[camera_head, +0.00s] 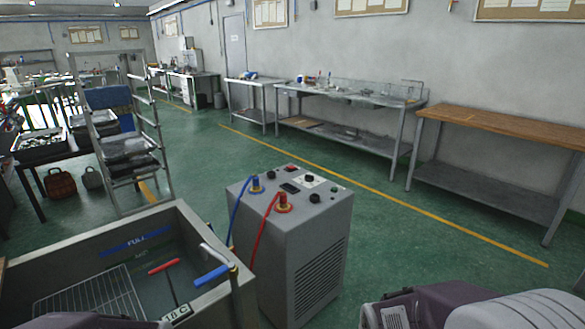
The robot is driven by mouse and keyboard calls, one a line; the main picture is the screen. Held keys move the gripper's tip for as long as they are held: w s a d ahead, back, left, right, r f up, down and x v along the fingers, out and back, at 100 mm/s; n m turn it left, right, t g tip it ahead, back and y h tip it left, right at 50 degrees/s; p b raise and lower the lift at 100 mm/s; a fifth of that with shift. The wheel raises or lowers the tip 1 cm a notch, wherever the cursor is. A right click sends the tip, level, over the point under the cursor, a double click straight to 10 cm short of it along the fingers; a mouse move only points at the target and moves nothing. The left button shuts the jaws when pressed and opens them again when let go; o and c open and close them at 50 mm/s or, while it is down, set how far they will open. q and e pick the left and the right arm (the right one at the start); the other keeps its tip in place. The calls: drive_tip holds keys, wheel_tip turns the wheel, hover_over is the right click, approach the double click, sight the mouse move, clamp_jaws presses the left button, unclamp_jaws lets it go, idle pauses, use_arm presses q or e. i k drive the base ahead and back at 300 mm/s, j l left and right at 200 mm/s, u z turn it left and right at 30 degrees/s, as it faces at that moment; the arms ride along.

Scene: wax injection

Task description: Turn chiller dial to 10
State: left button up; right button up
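The chiller (290,230) is a grey box with a vented front side, standing on the floor in the middle of the camera_head view. Its top panel has a black knob (314,198) near the front right edge and another black knob (309,177) on a white label. I cannot tell which one is the chiller dial, and no dial numbers are readable. A small dark display (289,188) sits beside them. Neither gripper's fingers are in view.
A blue hose (238,205) and a red hose (264,228) rise to fittings on the chiller's top. A grey tank (190,212) with a wire rack stands left of it. A wooden-topped bench (500,124) stands along the back wall. Green floor behind the chiller is clear.

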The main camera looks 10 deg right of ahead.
sight(308, 178)
drive_tip(key=i+l+u, duration=0.2)
drive_tip(key=l, duration=0.15)
drive_tip(key=i+l+u, duration=0.2)
drive_tip(key=l, duration=0.15)
drive_tip(key=i+l+u, duration=0.2)
drive_tip(key=l, duration=0.15)
drive_tip(key=i+l+u, duration=0.2)
drive_tip(key=l, duration=0.2)
drive_tip(key=l+u, duration=0.2)
drive_tip(key=l, duration=0.25)
drive_tip(key=l+u, duration=0.2)
drive_tip(key=l, duration=0.2)
drive_tip(key=i, duration=0.05)
